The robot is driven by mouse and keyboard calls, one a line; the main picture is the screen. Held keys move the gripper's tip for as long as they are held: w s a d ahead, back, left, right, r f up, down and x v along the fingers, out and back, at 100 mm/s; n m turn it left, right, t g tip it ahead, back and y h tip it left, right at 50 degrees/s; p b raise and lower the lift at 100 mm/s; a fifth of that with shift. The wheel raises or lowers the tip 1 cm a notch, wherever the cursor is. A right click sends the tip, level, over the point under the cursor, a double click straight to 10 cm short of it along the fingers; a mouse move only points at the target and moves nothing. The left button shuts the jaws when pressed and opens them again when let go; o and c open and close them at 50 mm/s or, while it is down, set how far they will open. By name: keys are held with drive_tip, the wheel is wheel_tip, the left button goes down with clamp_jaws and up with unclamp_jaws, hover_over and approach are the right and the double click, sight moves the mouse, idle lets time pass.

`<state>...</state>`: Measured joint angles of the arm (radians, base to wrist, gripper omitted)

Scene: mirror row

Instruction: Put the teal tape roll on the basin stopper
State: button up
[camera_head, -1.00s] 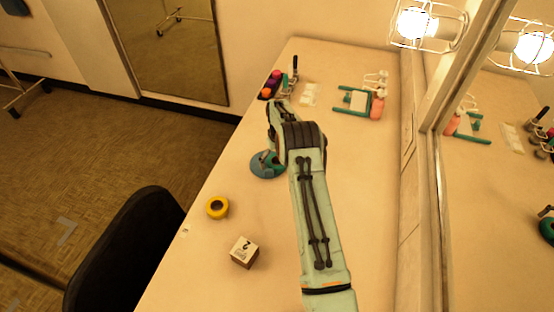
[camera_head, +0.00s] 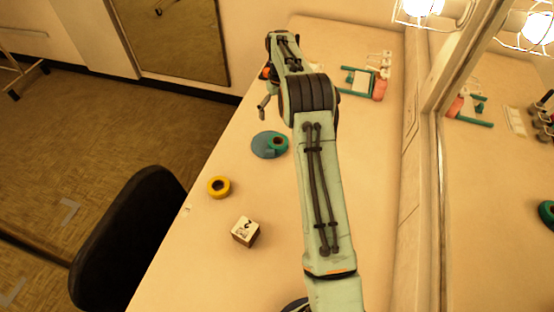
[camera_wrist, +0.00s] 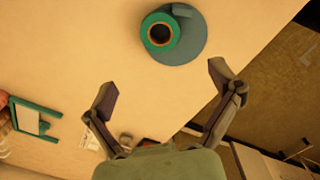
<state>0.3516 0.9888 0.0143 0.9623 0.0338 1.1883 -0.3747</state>
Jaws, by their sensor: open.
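The teal tape roll (camera_head: 277,144) lies flat on the blue-grey basin stopper (camera_head: 260,148), toward the stopper's right side in the head view. In the wrist view the roll (camera_wrist: 160,33) sits off-centre on the round stopper (camera_wrist: 192,48), beside a small raised part of it. My gripper (camera_wrist: 164,84) is open and empty, its fingers apart and clear of the roll. In the head view my gripper (camera_head: 264,104) is partly hidden by my arm, above the table beyond the stopper.
A yellow tape roll (camera_head: 219,187) and a cube with a printed label (camera_head: 245,231) lie on the table nearer the front. A teal frame (camera_head: 357,80) and a pink bottle (camera_head: 379,88) stand at the back right, near the mirror. A black chair (camera_head: 130,240) is at left.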

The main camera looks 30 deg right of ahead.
drive_tip(key=s+a+r, duration=1.3)
drive_tip(key=s+r, duration=0.1)
drive_tip(key=s, duration=0.2)
drive_tip(key=s+a+f, duration=0.1)
drive_tip(key=s+a, duration=0.2)
drive_tip(key=s, duration=0.7)
drive_tip(key=s+a+f+n, duration=0.1)
drive_tip(key=s+a, duration=0.2)
drive_tip(key=s, duration=0.7)
drive_tip(key=shift+s+a+f+y, duration=0.2)
drive_tip(key=shift+f+y, duration=0.05)
drive_tip(key=shift+y, duration=0.15)
